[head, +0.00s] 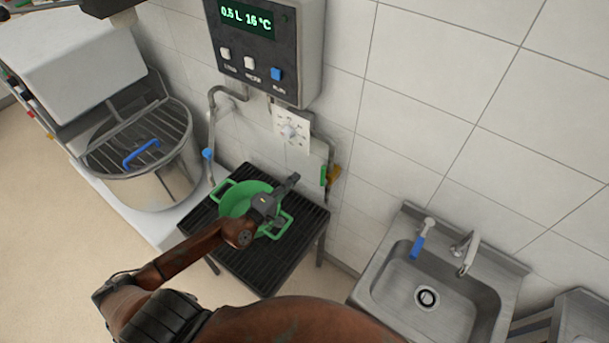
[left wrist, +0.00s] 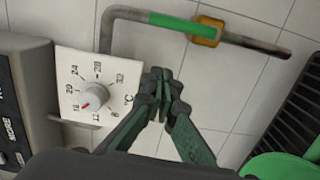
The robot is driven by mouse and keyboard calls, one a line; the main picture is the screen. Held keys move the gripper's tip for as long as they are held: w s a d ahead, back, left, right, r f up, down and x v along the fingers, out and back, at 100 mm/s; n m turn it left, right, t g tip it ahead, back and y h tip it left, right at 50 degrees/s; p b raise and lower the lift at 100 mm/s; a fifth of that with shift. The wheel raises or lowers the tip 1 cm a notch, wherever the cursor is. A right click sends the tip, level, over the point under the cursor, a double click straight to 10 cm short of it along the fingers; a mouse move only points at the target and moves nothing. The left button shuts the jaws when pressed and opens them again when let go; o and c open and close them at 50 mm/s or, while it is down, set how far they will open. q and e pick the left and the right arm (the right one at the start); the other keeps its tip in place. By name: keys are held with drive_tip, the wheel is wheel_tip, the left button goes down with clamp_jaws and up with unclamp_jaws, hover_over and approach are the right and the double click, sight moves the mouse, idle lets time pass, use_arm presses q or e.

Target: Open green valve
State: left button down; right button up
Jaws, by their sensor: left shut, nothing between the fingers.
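The green valve has a green lever (left wrist: 172,22) and a brass body (left wrist: 207,32) on a grey pipe by the tiled wall. In the left wrist view the lever lies along the pipe. In the head view the green lever (head: 323,175) shows small, right of the dial plate. My left gripper (head: 293,179) is over the black slatted stand, left of the valve and apart from it. In the left wrist view its fingertips (left wrist: 160,88) are closed together and empty, below the lever in the picture. My right gripper is not in view.
A green pot (head: 232,196) stands on the black slatted stand (head: 255,275) under my left arm. A dial plate (left wrist: 72,78) and a grey control box (head: 303,55) are on the wall. A blue valve (head: 207,154) is left; a sink (head: 385,285) is right.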

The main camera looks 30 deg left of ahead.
use_arm(q)
drive_tip(key=s, duration=0.5)
drive_tip(key=shift+s+a, duration=0.1)
drive_tip(key=shift+a, duration=0.3)
drive_tip(key=shift+f, duration=0.1)
